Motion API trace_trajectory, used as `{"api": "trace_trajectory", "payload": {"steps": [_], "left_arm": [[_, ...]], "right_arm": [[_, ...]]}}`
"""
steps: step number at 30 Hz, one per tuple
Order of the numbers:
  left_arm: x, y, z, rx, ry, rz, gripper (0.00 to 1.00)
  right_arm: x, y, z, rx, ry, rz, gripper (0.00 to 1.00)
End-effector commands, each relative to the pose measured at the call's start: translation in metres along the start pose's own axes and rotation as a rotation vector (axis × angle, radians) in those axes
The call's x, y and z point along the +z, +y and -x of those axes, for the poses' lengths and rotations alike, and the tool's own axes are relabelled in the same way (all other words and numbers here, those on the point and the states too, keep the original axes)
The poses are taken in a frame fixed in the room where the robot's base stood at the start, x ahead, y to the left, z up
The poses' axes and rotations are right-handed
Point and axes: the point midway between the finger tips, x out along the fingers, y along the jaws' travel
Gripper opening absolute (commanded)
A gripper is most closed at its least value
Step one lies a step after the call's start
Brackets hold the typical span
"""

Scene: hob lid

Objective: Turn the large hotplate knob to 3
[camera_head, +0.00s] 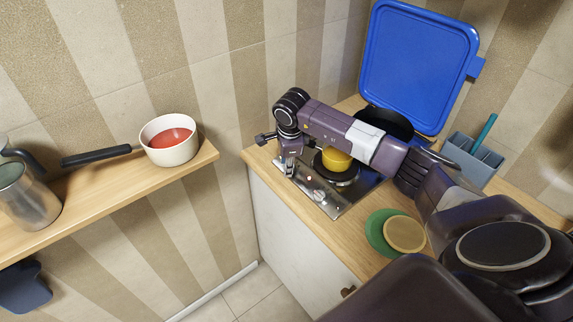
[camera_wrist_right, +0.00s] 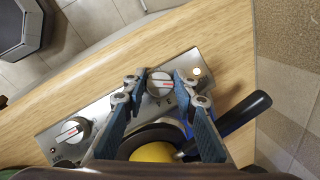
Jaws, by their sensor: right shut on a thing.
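The hob (camera_head: 330,208) is a steel panel set in the wooden counter. A second silver knob (camera_wrist_right: 72,130) with a red line sits apart at the left. In the head view my right gripper (camera_head: 288,164) points down at the hob's left end, hiding the gripped knob. My left gripper is out of view.
A yellow pot (camera_head: 336,159) stands on a hotplate, with a black pan (camera_head: 385,122) behind. A blue panel (camera_head: 420,62) stands upright at the back. A small light (camera_wrist_right: 196,71) glows by the gripped knob. Green and tan discs (camera_head: 404,234) lie on the counter.

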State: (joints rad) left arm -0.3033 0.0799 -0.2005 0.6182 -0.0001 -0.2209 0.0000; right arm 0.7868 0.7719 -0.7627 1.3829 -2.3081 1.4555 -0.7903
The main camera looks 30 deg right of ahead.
Motion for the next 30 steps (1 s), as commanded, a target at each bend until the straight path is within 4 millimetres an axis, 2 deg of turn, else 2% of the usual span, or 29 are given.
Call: {"api": "trace_trajectory", "payload": {"steps": [11,30], "left_arm": [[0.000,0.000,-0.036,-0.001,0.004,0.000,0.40],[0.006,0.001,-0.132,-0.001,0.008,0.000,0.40]], "right_arm": [[0.000,0.002,-0.005,-0.109,-0.002,-0.208,0.02],[0.002,0.003,-0.006,-0.359,-0.004,-0.722,0.02]]}}
